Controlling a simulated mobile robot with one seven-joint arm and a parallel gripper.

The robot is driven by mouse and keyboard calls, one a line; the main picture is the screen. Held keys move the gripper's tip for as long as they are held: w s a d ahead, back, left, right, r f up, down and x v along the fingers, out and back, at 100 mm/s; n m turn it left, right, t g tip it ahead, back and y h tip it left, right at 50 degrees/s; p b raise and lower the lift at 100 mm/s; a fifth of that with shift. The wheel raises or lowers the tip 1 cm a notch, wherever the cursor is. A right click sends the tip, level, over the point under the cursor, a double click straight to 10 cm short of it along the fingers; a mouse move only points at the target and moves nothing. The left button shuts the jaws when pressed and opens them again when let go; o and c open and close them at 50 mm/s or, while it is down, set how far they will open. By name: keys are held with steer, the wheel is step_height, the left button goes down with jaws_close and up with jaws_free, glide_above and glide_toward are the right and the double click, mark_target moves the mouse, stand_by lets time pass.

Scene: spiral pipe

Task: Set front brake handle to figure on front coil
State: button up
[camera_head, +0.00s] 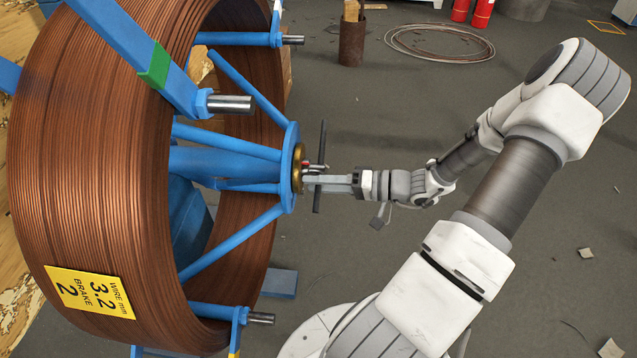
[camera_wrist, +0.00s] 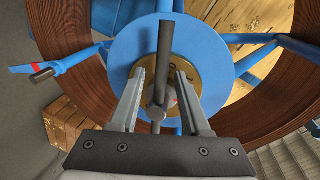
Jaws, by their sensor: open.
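The front coil (camera_head: 90,130) of copper wire fills the left of the head view; its yellow label (camera_head: 90,292) reads "WIRE 3.2 mm BRAKE 2". At its blue hub is a brass dial (camera_head: 298,168), also in the wrist view (camera_wrist: 208,88). The brake handle (camera_head: 322,140) is a dark bar on the hub axis, upright in the wrist view (camera_wrist: 165,50). My gripper (camera_head: 312,180) is open at the hub, its fingers (camera_wrist: 161,75) on either side of the bar, with gaps visible.
Blue spokes and arms with metal pins (camera_head: 231,104) surround the hub. A wire loop (camera_head: 440,42), a rusty can (camera_head: 352,42) and red extinguishers (camera_head: 482,12) stand or lie at the back. Grey floor is open at right, with a few scraps (camera_head: 586,253).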

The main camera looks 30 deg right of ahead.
steer(key=p+v, duration=0.4)
steer(key=v, duration=1.3)
steer(key=shift+d+p, duration=0.25)
steer(key=shift+p, duration=0.05)
steer(key=shift+a, duration=0.1)
